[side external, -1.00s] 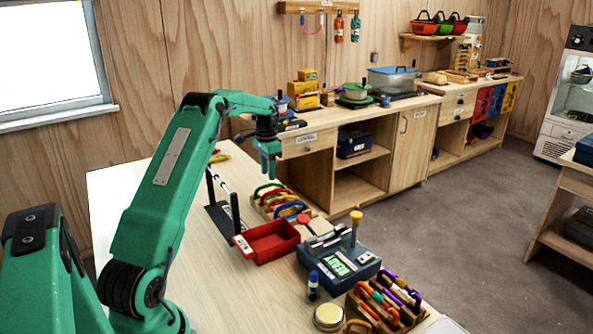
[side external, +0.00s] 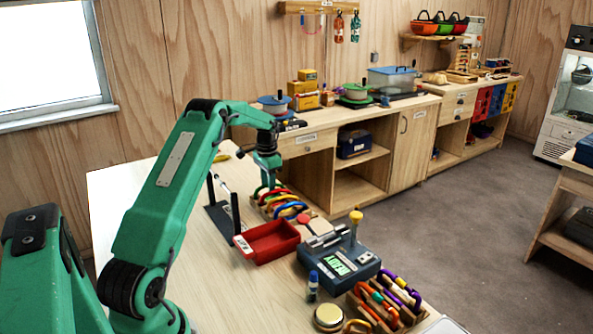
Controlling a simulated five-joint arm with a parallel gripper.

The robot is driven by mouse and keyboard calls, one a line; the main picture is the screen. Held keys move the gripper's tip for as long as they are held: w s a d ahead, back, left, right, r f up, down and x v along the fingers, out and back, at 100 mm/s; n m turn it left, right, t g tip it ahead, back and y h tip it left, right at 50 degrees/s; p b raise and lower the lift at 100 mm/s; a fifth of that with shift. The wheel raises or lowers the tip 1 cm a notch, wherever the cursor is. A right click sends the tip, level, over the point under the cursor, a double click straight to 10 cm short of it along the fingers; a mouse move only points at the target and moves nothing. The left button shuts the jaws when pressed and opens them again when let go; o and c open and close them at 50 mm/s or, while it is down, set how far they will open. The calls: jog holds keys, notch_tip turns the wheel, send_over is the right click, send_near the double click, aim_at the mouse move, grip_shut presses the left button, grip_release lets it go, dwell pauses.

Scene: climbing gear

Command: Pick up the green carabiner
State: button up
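The green carabiner (side external: 257,191) stands at the far end of a wooden rack, in a row with red, yellow, blue and orange carabiners (side external: 288,207). My gripper (side external: 267,180) points down over that far end, its fingertips at the green carabiner's top. The fingers hide part of the carabiner. From this side I cannot tell whether they are around it or touching it, nor how wide they stand apart.
A red tray (side external: 272,243) lies just in front of the rack. A black stand with posts (side external: 222,218) is to its left. A blue device with a display (side external: 340,264) and a second rack of carabiners (side external: 385,300) are nearer.

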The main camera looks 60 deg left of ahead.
jog(key=shift+f, duration=1.45)
jog(key=shift+c, duration=0.5)
grip_shut()
